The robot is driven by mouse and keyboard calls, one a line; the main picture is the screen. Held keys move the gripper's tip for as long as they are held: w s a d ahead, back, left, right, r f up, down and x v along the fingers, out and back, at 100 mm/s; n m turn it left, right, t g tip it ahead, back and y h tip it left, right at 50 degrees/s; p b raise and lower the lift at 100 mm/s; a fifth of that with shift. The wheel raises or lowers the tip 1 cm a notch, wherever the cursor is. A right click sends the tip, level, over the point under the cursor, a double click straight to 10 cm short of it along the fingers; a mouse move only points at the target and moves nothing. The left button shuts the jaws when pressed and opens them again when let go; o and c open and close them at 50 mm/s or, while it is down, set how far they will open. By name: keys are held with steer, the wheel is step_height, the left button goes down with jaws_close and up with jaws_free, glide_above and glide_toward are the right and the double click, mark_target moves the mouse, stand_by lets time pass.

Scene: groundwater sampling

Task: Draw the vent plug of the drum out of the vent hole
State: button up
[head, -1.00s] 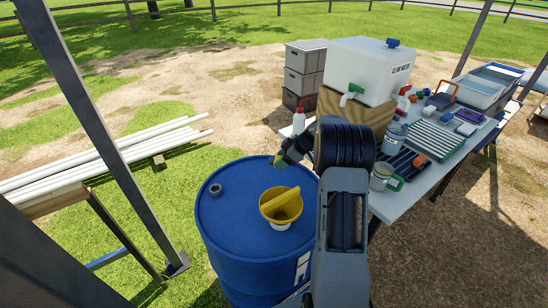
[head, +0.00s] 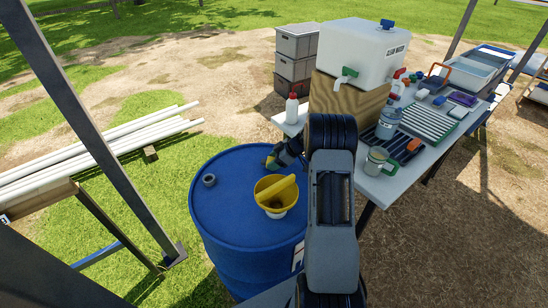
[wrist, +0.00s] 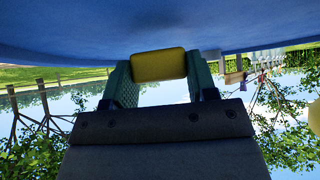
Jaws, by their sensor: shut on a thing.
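The blue drum (head: 235,205) stands upright in the head view, and its top fills the upper part of the upside-down wrist view (wrist: 230,22). My gripper (head: 270,163) is low at the drum's far right rim. In the wrist view its green fingers (wrist: 158,72) are shut on a yellow block, the vent plug (wrist: 158,65). The plug is close against the blue surface. Its lower part and the vent hole are hidden, so I cannot tell how far it sits in the hole.
A yellow funnel (head: 275,193) stands on the drum top close to my gripper. A small grey ring (head: 208,180) is at the left. The table (head: 385,185) at the right holds a white water container (head: 365,60), bottles and trays. White pipes (head: 95,150) lie at the left.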

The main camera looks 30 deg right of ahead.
steer(key=shift+f+b, duration=0.9)
steer(key=shift+b, duration=0.1)
stand_by(0.5)
steer(key=shift+s+f+b, duration=0.35)
steer(key=shift+f+b, duration=0.35)
steer(key=shift+b, duration=0.05)
steer(key=o, duration=0.9)
steer(key=shift+w+f, duration=0.1)
steer(key=shift+w, duration=0.05)
steer(key=v, duration=0.5)
steer(key=b+v, duration=0.1)
steer(key=v, duration=0.4)
steer(key=w+v, duration=0.1)
steer(key=v, duration=0.4)
steer(key=shift+a+r, duration=0.1)
steer(key=shift+r, duration=0.35)
